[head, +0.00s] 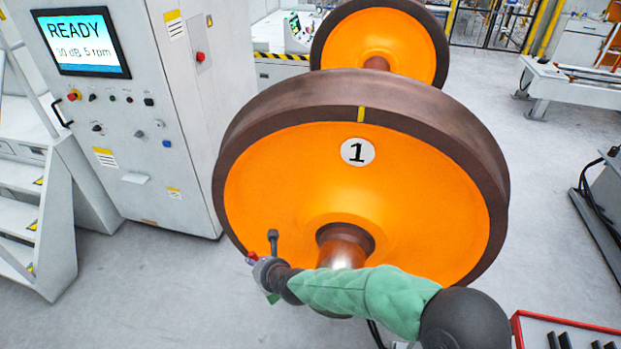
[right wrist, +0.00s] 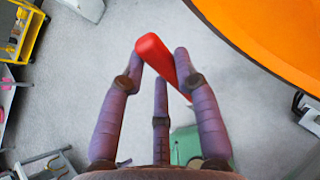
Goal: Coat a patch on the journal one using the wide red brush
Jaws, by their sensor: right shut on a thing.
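The wheel marked 1 (head: 280,190) has an orange face and dark brown rim. Its journal (head: 343,250), a shiny metal stub, sticks out from the hub, its lower part hidden by my right arm. My right gripper (head: 257,266) is left of the journal, in front of the wheel's lower left. In the right wrist view its purple fingers (right wrist: 164,75) are shut on the red brush (right wrist: 155,55). The brush lies slanted between the fingers; I cannot make out its bristles. A small red bit of the brush (head: 251,257) shows in the head view. My left gripper is out of view.
A grey control cabinet (head: 180,130) with a screen reading READY stands left, beside steps (head: 25,200). A second orange wheel (head: 380,40) is behind. A red-edged tray (head: 560,325) with dark slots is at the lower right. Floor left of the wheel is clear.

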